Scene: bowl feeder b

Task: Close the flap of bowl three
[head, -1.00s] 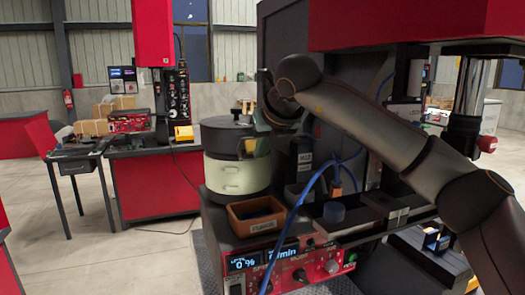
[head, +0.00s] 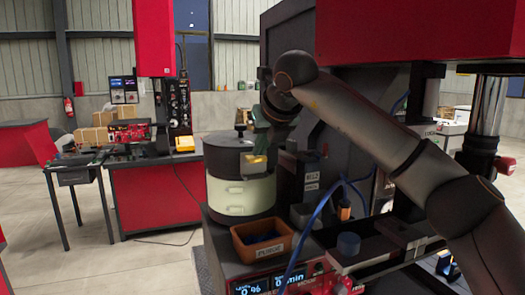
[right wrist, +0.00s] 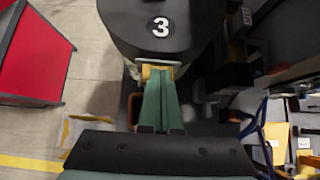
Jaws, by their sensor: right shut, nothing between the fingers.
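Bowl three (head: 222,158) is a round unit with a dark top over a cream lower body (head: 250,196), on the bench left of the machine. The flap's position cannot be made out clearly. My right gripper (head: 257,162) is shut and empty, with its green fingers pointing at the front right side of the dark top. In the right wrist view the fingertips (right wrist: 158,76) meet a yellow piece at the rim; contact is unclear. My left gripper is out of view.
An orange-brown bin (head: 262,254) stands in front of the bowl, above a red control box (head: 300,285). A blue hose (head: 296,252) runs beside it. The tall dark machine (head: 298,85) stands close behind my right arm. Open floor (head: 160,262) lies to the left.

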